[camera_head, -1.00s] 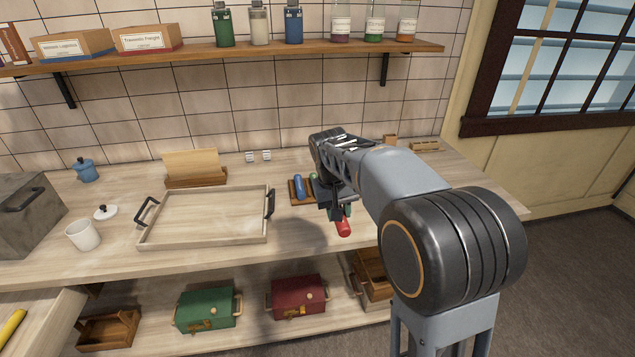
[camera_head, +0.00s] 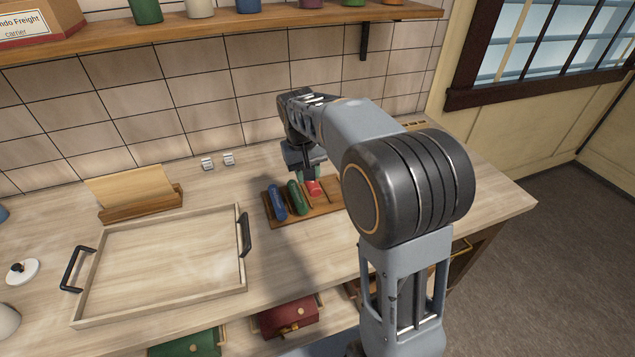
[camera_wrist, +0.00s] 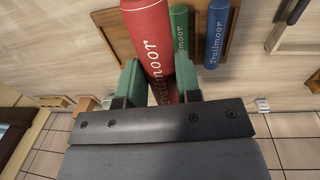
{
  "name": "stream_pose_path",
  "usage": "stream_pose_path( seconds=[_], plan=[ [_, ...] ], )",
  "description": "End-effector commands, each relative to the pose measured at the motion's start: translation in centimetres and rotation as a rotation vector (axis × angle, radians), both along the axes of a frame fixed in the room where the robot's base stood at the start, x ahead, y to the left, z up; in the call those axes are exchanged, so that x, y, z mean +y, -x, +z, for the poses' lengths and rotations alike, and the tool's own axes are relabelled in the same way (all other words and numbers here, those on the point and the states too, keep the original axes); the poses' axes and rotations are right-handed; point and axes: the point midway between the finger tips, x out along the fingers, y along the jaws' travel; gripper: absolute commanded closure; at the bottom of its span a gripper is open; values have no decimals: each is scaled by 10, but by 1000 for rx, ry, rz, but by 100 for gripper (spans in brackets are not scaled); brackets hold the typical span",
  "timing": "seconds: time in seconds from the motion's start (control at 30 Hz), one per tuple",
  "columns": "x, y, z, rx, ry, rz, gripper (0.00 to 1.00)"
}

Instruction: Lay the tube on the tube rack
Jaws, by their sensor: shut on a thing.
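My gripper (camera_head: 311,173) is shut on the red tube (camera_head: 314,188), at the wooden tube rack (camera_head: 334,197). In the wrist view, the green fingers (camera_wrist: 159,78) grip the red tube (camera_wrist: 147,38), which has white lettering. The red tube looks nearer the camera than the other tubes and lies roughly in line with them. I cannot tell whether it touches the rack. A blue tube (camera_head: 277,202) and a green tube (camera_head: 297,197) lie side by side on the rack, left of the red tube. My gripper hides part of the red tube.
An empty wooden tray (camera_head: 160,311) with black handles stands left of the rack. A letter holder (camera_head: 140,203) and two small white blocks (camera_head: 218,161) are behind. A shelf (camera_head: 200,31) runs above. Clear counter lies in front of the rack.

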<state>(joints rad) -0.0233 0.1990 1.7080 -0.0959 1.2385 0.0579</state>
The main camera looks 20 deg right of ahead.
Motion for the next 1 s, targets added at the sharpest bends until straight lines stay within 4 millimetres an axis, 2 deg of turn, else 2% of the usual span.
stream_pose_path(
  seconds=[0.3, 0.4, 0.6, 0.87, 1.0],
  plan=[
    [-67, -39, -33, 4, -1, -1, 93],
    [-78, -45, -53, 5, -1, 0, 93],
    [-95, -55, -75, 1, 0, -1, 93],
    [-102, -59, -85, 1, 0, -1, 93],
    [-108, -62, -96, 2, 0, -1, 93]
  ],
)
